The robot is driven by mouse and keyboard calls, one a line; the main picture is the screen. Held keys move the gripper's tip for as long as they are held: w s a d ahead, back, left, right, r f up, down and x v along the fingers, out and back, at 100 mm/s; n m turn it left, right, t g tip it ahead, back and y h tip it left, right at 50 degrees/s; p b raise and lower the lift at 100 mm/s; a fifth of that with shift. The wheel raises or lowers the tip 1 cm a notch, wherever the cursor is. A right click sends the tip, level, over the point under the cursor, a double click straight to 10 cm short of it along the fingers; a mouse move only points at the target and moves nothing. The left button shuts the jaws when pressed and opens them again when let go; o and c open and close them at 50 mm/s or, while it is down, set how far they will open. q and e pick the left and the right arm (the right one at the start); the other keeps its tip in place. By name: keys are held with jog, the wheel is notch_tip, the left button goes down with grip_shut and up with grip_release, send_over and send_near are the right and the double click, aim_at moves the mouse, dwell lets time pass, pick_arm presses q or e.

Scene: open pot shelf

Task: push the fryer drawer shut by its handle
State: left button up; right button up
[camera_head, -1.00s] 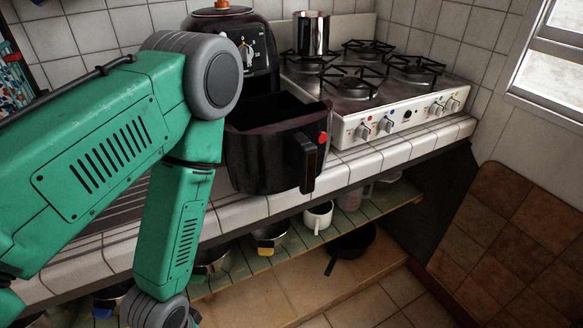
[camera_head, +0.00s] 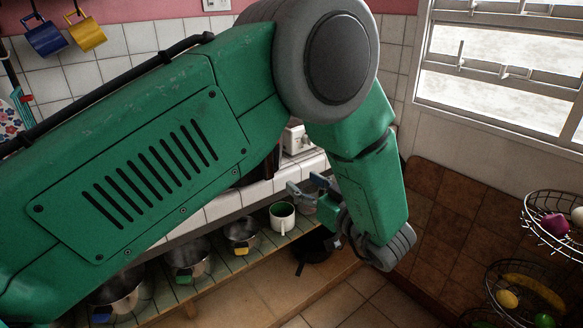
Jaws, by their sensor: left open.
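The fryer is almost wholly hidden behind my left arm. A dark sliver below the arm, left of the stove corner, looks like part of its drawer (camera_head: 262,168). The handle cannot be made out, and I cannot tell how far out the drawer is. My left gripper (camera_head: 304,187) is open and empty, in front of the counter edge, with its fingers toward the counter. It appears apart from the drawer. My right gripper is not in view.
The white stove (camera_head: 296,139) shows only a corner behind my arm. Wire fruit baskets (camera_head: 527,290) hang at right. Blue (camera_head: 45,38) and yellow (camera_head: 87,33) mugs hang upper left.

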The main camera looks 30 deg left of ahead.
pick_arm(q)
send_near(270, 161)
jog(key=a, duration=0.3)
jog(key=w+a, duration=0.1)
jog(key=a, duration=0.1)
jog(key=w+a+p, duration=0.1)
jog(key=w+a, duration=0.1)
jog(key=shift+w+a+r, duration=0.15)
jog(key=shift+w+a, duration=0.2)
jog(key=x, duration=0.2)
jog(key=shift+s+a, duration=0.15)
jog(key=shift+a, duration=0.3)
jog(key=shift+a+f, duration=0.25)
jog(key=shift+a, duration=0.1)
jog(key=shift+d, duration=0.25)
jog(key=c, duration=0.9)
jog(key=shift+d, duration=0.25)
grip_shut()
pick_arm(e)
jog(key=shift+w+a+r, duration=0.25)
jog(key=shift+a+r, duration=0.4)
